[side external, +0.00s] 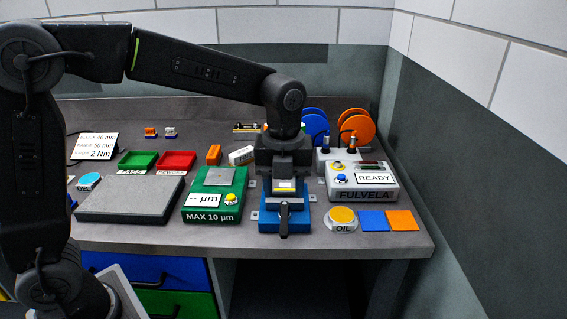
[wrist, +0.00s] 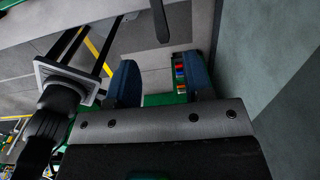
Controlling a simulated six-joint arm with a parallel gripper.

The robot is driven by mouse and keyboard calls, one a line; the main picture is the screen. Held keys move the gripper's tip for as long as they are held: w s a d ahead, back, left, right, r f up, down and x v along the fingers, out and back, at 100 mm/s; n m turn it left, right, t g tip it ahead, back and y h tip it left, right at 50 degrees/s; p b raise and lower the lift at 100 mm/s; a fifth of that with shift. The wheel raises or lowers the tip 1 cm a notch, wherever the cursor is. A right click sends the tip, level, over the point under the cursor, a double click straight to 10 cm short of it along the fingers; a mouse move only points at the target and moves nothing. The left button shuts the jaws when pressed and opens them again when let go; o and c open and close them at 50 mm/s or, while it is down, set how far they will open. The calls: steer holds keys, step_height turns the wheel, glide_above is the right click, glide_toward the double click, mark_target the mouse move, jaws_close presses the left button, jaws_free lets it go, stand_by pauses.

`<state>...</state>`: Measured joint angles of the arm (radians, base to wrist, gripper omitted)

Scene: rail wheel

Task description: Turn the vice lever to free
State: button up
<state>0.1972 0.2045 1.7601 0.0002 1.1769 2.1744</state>
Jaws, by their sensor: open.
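The blue vice (side external: 270,222) stands at the front of the bench, between the green gauge box and the oil pot. Its black lever (side external: 284,221) points toward the bench's front edge. A black bar that looks like the lever (wrist: 160,20) shows at the top of the wrist view. My gripper (side external: 285,180) is over the vice, behind the lever, and hides much of the vice's top. In the wrist view, my gripper's two dark blue fingers (wrist: 162,78) stand apart with nothing between them. I cannot tell whether they touch the vice.
The green gauge box (side external: 212,205) is close on the left. The READY box (side external: 362,184) and oil pot (side external: 342,217) are on the right, with blue (side external: 374,221) and orange (side external: 402,220) pads. The bench edge (side external: 330,245) is just in front.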

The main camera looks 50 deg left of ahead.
step_height(320, 180, up, 5)
steer(key=shift+r, duration=0.2)
stand_by(0.3)
steer(key=s+a+f+n+t, duration=0.1)
steer(key=s+a+n, duration=0.3)
steer(key=s+n, duration=0.5)
steer(key=s+a+f+n+t, duration=0.1)
steer(key=s+a+n+t, duration=0.2)
steer(key=s+n, duration=0.6)
steer(key=n+t, duration=0.1)
steer(key=n, duration=0.8)
steer(key=shift+a+t, duration=0.3)
steer(key=shift+a, duration=0.1)
